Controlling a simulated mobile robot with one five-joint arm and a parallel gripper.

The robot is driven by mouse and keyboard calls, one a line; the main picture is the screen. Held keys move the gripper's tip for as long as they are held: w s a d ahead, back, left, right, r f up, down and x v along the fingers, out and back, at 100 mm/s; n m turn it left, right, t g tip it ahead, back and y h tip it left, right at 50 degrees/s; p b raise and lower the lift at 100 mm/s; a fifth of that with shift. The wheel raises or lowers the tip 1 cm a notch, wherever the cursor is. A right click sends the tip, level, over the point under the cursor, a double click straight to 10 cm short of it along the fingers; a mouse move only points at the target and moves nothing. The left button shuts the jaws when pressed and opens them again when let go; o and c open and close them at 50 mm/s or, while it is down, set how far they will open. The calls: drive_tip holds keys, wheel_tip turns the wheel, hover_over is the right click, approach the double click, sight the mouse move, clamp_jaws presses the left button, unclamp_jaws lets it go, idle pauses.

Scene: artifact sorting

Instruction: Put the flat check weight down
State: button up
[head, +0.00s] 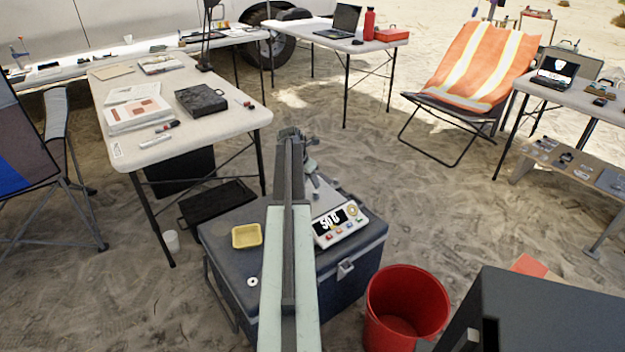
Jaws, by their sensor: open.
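A digital scale (340,224) sits on the lid of the dark blue cooler box (225,269), with its lit display facing me. A small pale disc with a dark centre (252,281) lies flat on the lid, left of my arm. I cannot tell whether it is the flat check weight. No weight shows clearly at the gripper.
A yellow tray (246,236) sits on the lid's left side. A red bucket (405,305) stands right of the cooler, near a dark case (545,315). A folding table (190,150) with papers and a black box stands at the left. An orange striped chair (470,70) stands behind.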

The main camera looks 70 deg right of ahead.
drive_tip(key=p+v, duration=0.2)
drive_tip(key=v, duration=0.2)
drive_tip(key=shift+a+r+p, duration=0.15)
drive_tip(key=shift+r+p, duration=0.15)
drive_tip(key=shift+r, duration=0.05)
drive_tip(key=w+a+m+t+y, duration=0.1)
drive_tip(key=w+a+m, duration=0.1)
drive_tip(key=w+a, duration=0.9)
drive_tip(key=w+a+f+m, duration=0.1)
drive_tip(key=w+a+m, duration=0.35)
drive_tip(key=a, duration=1.05)
drive_tip(key=w+a+m+t+y, duration=0.1)
drive_tip(key=w+a, duration=1)
drive_tip(key=a, duration=0.2)
drive_tip(key=s+a+m+y, duration=0.2)
drive_tip(key=a+m, duration=0.4)
drive_tip(key=a, duration=3)
drive_tip(key=shift+a+f, duration=0.4)
drive_tip(key=shift+f, duration=0.05)
